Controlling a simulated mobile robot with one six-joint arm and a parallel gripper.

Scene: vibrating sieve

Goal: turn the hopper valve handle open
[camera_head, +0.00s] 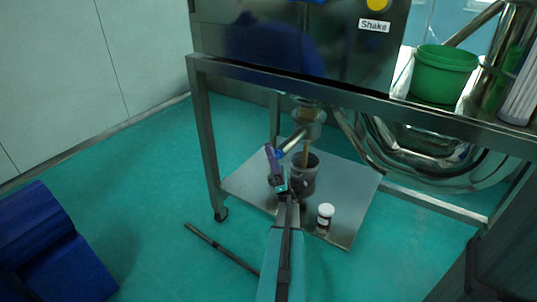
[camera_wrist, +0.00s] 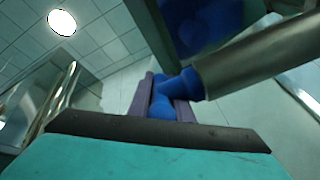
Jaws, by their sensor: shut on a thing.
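The blue valve handle (camera_wrist: 163,103) sits between the two purple fingers of my gripper (camera_wrist: 167,88) in the wrist view. The fingers are shut on it. Its blue end joins a grey metal pipe (camera_wrist: 250,58) running to the upper right. In the head view my gripper (camera_head: 272,160) is under the steel frame, beside the metal outlet (camera_head: 307,116). Only a small piece of the blue handle (camera_head: 280,154) shows there. A brown streak (camera_head: 306,148) runs from the outlet down to a grey container (camera_head: 303,177). The exact handle angle is hard to tell.
The container and a small white-capped bottle (camera_head: 325,214) stand on a low metal shelf (camera_head: 245,187). A frame leg (camera_head: 207,150) rises left of my gripper. A green bucket (camera_head: 442,75) stands on the upper right ledge.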

